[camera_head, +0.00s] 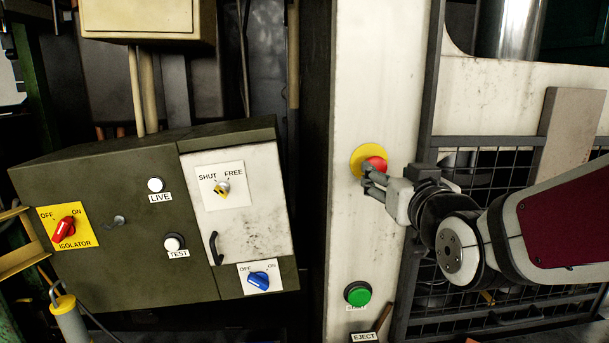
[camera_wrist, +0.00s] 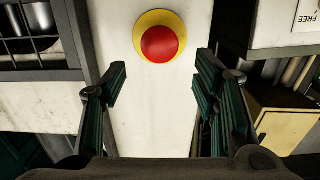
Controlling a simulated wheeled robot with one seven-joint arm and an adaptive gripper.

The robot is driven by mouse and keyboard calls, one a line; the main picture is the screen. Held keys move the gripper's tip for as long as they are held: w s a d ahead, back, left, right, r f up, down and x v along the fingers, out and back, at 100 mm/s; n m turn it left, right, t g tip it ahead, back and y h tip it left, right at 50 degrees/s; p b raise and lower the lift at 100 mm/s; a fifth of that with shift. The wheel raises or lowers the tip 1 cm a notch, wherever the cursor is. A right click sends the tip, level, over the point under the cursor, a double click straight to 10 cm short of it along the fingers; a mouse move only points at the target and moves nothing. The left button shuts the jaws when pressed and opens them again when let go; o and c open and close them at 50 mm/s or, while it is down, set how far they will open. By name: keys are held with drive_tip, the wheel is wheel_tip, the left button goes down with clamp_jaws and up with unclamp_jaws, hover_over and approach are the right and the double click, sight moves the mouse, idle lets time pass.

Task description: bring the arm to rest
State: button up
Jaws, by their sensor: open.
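My gripper (camera_head: 370,182) is at the end of my arm, which reaches in from the right in the head view. Its fingers are in front of the white post, close by the red emergency button (camera_head: 376,164) on its yellow disc. In the wrist view my gripper (camera_wrist: 160,92) is open, with two dark green-padded fingers spread wide and nothing between them. The red button (camera_wrist: 160,44) shows beyond the fingertips, centred between them. I cannot tell whether a fingertip touches the button or its disc.
A green START button (camera_head: 358,293) sits lower on the white post (camera_head: 372,80). To the left is a dark control cabinet (camera_head: 110,250) with a red isolator switch (camera_head: 66,229), a blue switch (camera_head: 259,279) and a SHUT/FREE latch (camera_head: 222,187). A mesh guard (camera_head: 480,165) stands behind my arm.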

drive_tip(key=s+f+g, duration=0.5)
drive_tip(key=s+g, duration=0.1)
drive_tip(key=s, duration=0.4)
drive_tip(key=s+f+g+b, duration=0.1)
drive_tip(key=s+f+g, duration=0.4)
drive_tip(key=s, duration=0.6)
drive_tip(key=shift+s+f+g+b, duration=0.3)
drive_tip(key=shift+f+g, duration=0.1)
drive_tip(key=shift+f, duration=0.2)
